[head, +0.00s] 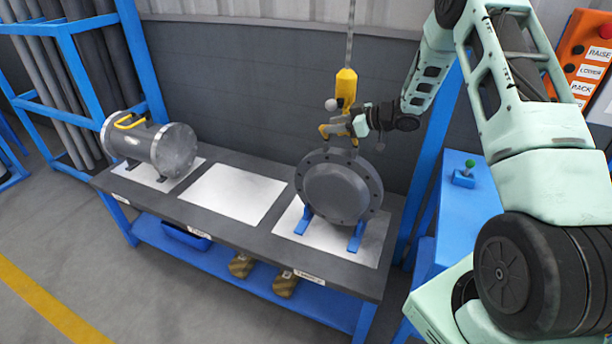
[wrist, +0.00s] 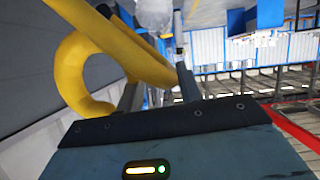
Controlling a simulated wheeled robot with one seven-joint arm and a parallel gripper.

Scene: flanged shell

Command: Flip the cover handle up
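The round dark grey cover (head: 335,190) stands upright in blue supports at the right end of the bench, its bolted face toward the head camera. My gripper (head: 340,127) is just above its top edge, by a yellow curved piece (head: 325,131). In the wrist view a thick yellow curved bar (wrist: 72,75) comes from the left and crosses between my fingers (wrist: 158,92). The fingers stand apart, wider than the bar; firm contact is not visible. Whether this bar is the cover handle or the hoist's hook I cannot tell.
A yellow hoist (head: 346,86) hangs on a chain right above the cover, close to my gripper. A grey shell (head: 155,147) with a yellow handle (head: 130,122) lies at the bench's left. A bare white mat (head: 232,194) lies between. A blue stand (head: 465,180) is at right.

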